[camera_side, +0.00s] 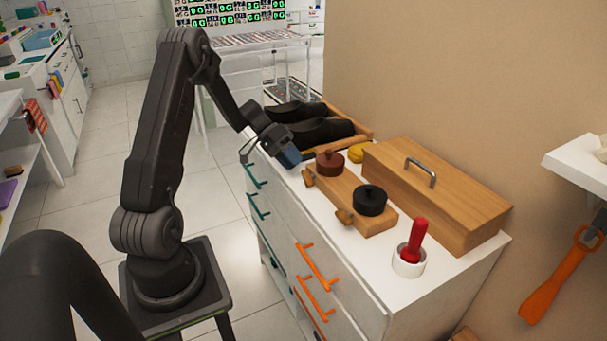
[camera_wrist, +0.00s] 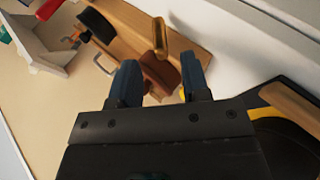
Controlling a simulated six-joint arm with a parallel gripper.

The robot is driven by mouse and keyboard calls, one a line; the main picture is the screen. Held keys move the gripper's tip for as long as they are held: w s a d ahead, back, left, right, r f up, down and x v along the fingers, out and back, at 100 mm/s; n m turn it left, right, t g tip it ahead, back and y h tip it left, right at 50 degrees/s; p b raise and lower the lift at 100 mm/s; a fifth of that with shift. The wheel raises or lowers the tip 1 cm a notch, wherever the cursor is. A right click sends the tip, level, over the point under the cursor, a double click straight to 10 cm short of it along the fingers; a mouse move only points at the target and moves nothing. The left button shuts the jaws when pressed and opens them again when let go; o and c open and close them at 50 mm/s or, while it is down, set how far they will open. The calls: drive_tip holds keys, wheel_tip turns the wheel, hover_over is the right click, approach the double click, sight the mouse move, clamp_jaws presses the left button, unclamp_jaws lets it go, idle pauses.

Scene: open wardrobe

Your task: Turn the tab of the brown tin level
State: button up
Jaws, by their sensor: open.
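The brown tin (camera_side: 330,162) is a round, dark-brown lidded piece at the far end of a wooden block on the white cabinet top. It also shows in the wrist view (camera_wrist: 160,72). A brass tab (camera_side: 309,177) sits at the block's near side beside the brown tin; in the wrist view this tab (camera_wrist: 159,37) looks elongated. I cannot tell its exact tilt. My gripper (camera_side: 287,154) is left of the brown tin, above the cabinet edge. Its blue fingers (camera_wrist: 160,80) are open, with the brown tin seen between them. Nothing is held.
A black tin (camera_side: 370,200) and a second brass tab (camera_side: 344,216) are on the same block (camera_side: 345,190). A wooden box (camera_side: 435,190) stands behind, with a yellow piece (camera_side: 357,152) near its left end. Black shoes (camera_side: 320,130) lie beyond. A red-handled tool (camera_side: 416,240) stands in a white cup.

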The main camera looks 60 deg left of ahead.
sight(303, 177)
drive_tip(key=shift+x, duration=2.6)
drive_tip(key=shift+c, duration=0.4)
clamp_jaws()
